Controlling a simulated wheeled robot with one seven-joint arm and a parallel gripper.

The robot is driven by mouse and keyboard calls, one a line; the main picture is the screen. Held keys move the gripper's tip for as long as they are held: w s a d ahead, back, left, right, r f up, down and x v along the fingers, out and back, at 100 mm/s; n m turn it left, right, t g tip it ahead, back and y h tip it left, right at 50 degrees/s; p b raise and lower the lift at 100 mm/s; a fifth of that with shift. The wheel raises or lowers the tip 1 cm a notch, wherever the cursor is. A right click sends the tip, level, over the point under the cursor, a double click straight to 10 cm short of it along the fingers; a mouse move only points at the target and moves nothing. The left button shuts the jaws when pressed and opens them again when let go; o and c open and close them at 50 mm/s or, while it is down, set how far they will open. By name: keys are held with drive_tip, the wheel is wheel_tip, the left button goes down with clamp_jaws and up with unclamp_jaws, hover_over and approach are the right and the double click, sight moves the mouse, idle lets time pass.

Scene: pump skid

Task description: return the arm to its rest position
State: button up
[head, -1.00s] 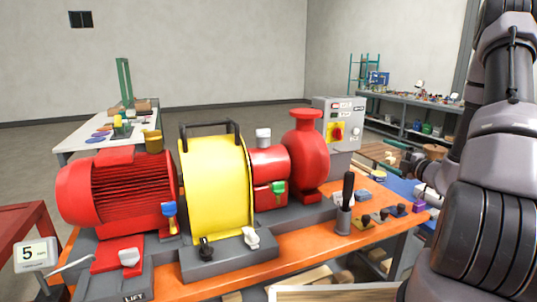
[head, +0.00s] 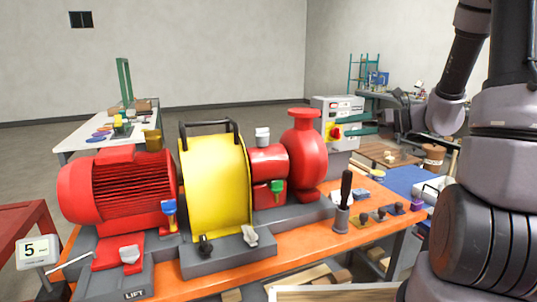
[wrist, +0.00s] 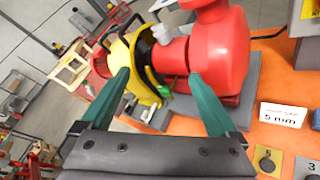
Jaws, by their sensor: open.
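My gripper (head: 346,125) shows at the right of the head view, its two teal fingers apart and pointing left. They overlap the right side of the grey control box (head: 325,106) in the picture; I cannot tell the distance between them. In the wrist view my gripper (wrist: 158,76) is open, with nothing held between the fingers. Beyond the fingers are the red pump (wrist: 218,50) and the yellow guard (wrist: 118,52). My arm comes down along the right edge of the head view.
The orange skid bench (head: 290,252) carries the red motor (head: 115,195), the yellow guard (head: 215,185), the red pump (head: 304,155) and an upright black-handled lever (head: 345,190). A blue mat (head: 405,180) lies to the right. Open floor lies behind the skid.

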drive_tip(key=s+a+r+n+g+h, duration=0.2)
drive_tip(key=s+n+h, duration=0.1)
drive_tip(key=s+n, duration=0.45)
drive_tip(key=s+a+r+n+g+h, duration=0.2)
drive_tip(key=s+r+n, duration=0.1)
drive_tip(key=s+n, duration=0.5)
drive_tip(key=s+d+r+n+t+h, duration=0.4)
drive_tip(key=d+r+n+h, duration=0.1)
drive_tip(key=n, duration=0.6)
drive_tip(key=shift+s+d+r+n+h, duration=0.2)
drive_tip(key=shift+s+r+n+h, duration=0.2)
drive_tip(key=shift+h, duration=0.2)
drive_tip(key=shift+w, duration=0.1)
drive_tip(key=shift+c, duration=0.3)
